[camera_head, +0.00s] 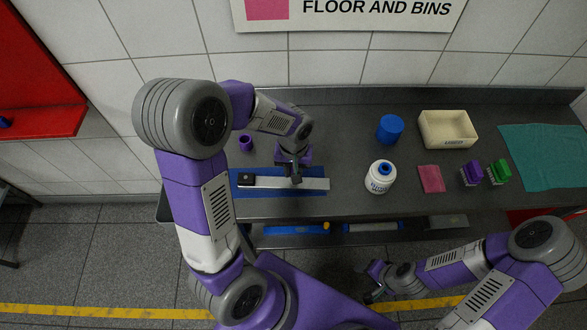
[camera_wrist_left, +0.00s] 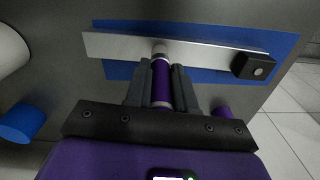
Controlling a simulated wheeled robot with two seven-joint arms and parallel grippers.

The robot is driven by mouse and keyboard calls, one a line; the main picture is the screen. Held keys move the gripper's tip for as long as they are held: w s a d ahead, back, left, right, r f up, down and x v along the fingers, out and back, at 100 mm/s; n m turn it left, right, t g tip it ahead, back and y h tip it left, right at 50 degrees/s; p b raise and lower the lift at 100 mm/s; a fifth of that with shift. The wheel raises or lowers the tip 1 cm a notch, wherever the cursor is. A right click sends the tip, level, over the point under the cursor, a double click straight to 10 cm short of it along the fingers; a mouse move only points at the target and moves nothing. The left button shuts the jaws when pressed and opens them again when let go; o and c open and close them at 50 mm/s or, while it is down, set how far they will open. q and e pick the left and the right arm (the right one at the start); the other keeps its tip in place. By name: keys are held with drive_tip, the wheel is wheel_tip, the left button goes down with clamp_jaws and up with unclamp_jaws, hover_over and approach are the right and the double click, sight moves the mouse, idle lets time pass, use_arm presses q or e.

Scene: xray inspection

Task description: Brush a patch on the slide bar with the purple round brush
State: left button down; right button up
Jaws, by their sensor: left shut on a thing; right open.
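The slide bar (camera_head: 309,184) is a silver bar with a black block (camera_head: 246,180) at its left end, lying on a blue mat (camera_head: 285,193). In the left wrist view the slide bar (camera_wrist_left: 115,45) runs across the top. My left gripper (camera_head: 293,173) is over the bar, shut on the purple round brush (camera_wrist_left: 162,82). The brush's pale tip (camera_wrist_left: 160,47) is at the bar's near edge in the wrist view; I cannot tell whether it touches. The gripper mostly hides the brush in the head view. My right gripper (camera_head: 371,284) is open and empty, in front of the counter.
Beyond are a cream bin (camera_head: 448,129), pink sponge (camera_head: 431,179), purple brush (camera_head: 471,173), green brush (camera_head: 498,171) and teal cloth (camera_head: 545,155). A small purple cup (camera_head: 245,142) stands behind the mat.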

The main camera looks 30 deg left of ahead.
use_arm(q)
drive_tip(key=shift+w+d, duration=0.1)
drive_tip(key=shift+d, duration=0.05)
drive_tip(key=shift+w+d, duration=0.35)
drive_tip(key=shift+d, duration=0.3)
drive_tip(key=shift+d, duration=0.1)
drive_tip(key=shift+w+d, duration=0.35)
drive_tip(key=shift+d, duration=0.3)
drive_tip(key=shift+d, duration=0.1)
drive_tip(key=shift+w+d, duration=0.45)
drive_tip(key=shift+d, duration=0.2)
drive_tip(key=shift+s+a, duration=0.1)
drive_tip(key=shift+s+a, duration=0.35)
drive_tip(key=shift+a, duration=0.35)
drive_tip(key=shift+a, duration=0.1)
